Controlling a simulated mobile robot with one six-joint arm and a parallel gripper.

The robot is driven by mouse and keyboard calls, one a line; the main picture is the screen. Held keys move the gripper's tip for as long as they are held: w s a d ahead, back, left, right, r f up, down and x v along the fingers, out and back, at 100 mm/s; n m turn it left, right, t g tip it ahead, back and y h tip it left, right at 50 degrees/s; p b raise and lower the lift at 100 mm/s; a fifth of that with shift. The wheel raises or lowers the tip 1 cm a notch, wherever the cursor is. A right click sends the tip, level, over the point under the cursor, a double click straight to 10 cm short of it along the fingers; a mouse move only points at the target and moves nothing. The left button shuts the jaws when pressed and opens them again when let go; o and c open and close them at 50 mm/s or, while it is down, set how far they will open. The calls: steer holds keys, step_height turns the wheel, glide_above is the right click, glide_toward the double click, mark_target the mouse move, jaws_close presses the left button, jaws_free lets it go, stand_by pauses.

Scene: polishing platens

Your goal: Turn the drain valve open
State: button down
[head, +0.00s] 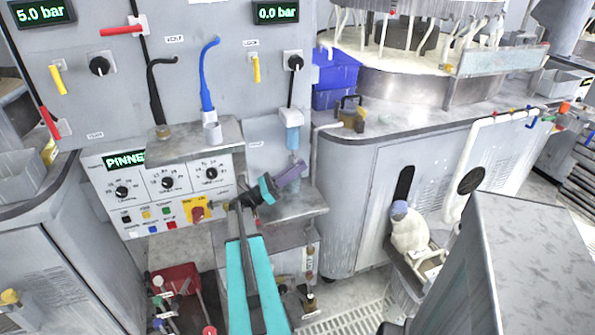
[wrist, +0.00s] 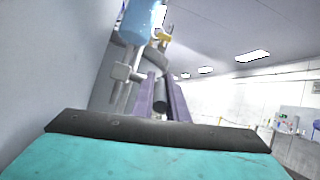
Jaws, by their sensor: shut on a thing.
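My gripper (head: 291,174) has purple fingers and is at the lower right of the grey panel, just under a light blue bowl (head: 292,138) on a black line. In the wrist view my gripper (wrist: 161,80) is shut on a dark cylindrical part (wrist: 160,103) between its fingers. I cannot tell whether this part is the drain valve's handle; the fingers hide much of it. The light blue bowl (wrist: 136,20) hangs above the fingertips, with a yellow fitting (wrist: 163,38) beside it. No drain valve label is readable.
The panel carries red (head: 121,31) and yellow (head: 58,80) levers, gauges, and black (head: 154,90) and blue (head: 207,75) hooked handles. A grey shelf (head: 300,206) juts out below my gripper. A grey cabinet (head: 345,185) stands close on the right.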

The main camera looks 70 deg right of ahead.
stand_by(0.3)
steer(key=c, duration=1.7)
jaws_free()
steer(key=shift+c, duration=0.2)
steer(key=shift+w, duration=0.1)
steer(key=shift+h, duration=0.3)
steer(key=b+v, duration=0.1)
steer(key=v, duration=0.4)
steer(key=shift+w+f, duration=0.1)
steer(key=shift+f, duration=0.1)
steer(key=w+a+b, duration=0.1)
steer(key=w+a, duration=0.6)
steer(key=w, duration=0.2)
steer(key=shift+a, duration=0.3)
steer(key=shift+r, duration=0.15)
